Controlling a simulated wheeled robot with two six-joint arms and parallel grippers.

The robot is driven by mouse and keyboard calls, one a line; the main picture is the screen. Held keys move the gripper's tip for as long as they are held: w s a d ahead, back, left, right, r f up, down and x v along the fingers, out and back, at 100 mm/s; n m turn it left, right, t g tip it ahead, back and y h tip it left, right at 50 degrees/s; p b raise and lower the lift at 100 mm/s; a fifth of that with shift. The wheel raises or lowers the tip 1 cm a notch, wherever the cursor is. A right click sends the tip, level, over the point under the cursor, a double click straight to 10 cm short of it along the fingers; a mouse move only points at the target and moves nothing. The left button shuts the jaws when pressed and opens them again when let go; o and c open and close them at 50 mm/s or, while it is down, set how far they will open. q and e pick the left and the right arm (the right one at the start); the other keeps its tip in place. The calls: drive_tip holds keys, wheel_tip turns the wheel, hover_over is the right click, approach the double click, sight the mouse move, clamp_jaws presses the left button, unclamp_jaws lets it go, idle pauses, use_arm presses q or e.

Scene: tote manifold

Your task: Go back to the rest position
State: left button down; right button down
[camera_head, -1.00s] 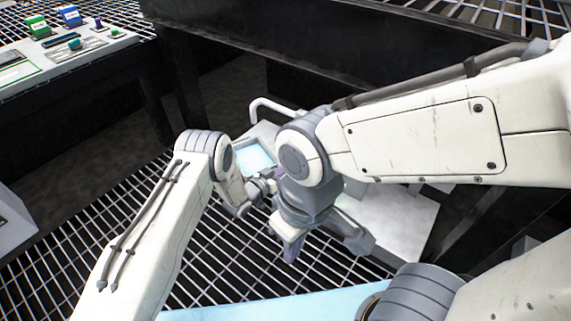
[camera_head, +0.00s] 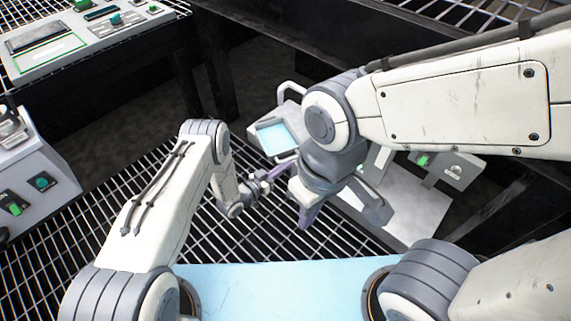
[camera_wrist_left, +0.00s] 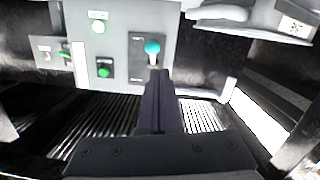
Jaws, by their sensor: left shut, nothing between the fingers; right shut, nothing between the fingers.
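My left gripper (camera_head: 274,174) is in the middle of the head view, with its purplish fingers together and empty. In the left wrist view the same dark fingers (camera_wrist_left: 160,102) are closed and point at a grey panel (camera_wrist_left: 118,18) with a teal-knobbed lever (camera_wrist_left: 152,48) and green buttons. The fingertips overlap the panel's lower edge in that view; I cannot tell the gap. My right gripper (camera_head: 306,216) points down, just right of and below the left one. It is shut and empty, its upper part hidden behind its wrist.
A unit with a light blue screen (camera_head: 278,138) stands behind the grippers. A pale panel with a green switch (camera_head: 422,160) is to its right. A control box (camera_head: 30,175) stands at the left, and a bench console (camera_head: 80,42) at upper left. Grated floor (camera_head: 100,205) lies between.

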idle(0.3)
use_arm(q)
drive_tip(key=w+d+r+g+y+p, duration=0.25)
drive_tip(key=w+r+y, duration=0.2)
drive_tip(key=r, duration=0.85)
drive_tip(key=s+r+y+p, duration=0.3)
drive_tip(key=r, duration=0.8)
drive_tip(key=s+a+r+g+y+p, duration=0.2)
drive_tip(key=s+r+g+p, duration=0.15)
drive_tip(key=s+r, duration=1)
drive_tip(key=s+a+r+g+y+p, duration=0.1)
drive_tip(key=s+a+r+g, duration=0.25)
drive_tip(key=s, duration=0.75)
drive_tip(key=s+a+r+g+y+p, duration=0.1)
drive_tip(key=s+a+r+g, duration=0.2)
drive_tip(key=s, duration=0.8)
wheel_tip(320, 180, up, 38)
drive_tip(key=t+p, duration=0.1)
drive_tip(key=p, duration=3.7)
drive_tip(key=shift+s+a, duration=0.2)
drive_tip(key=shift+a, duration=0.2)
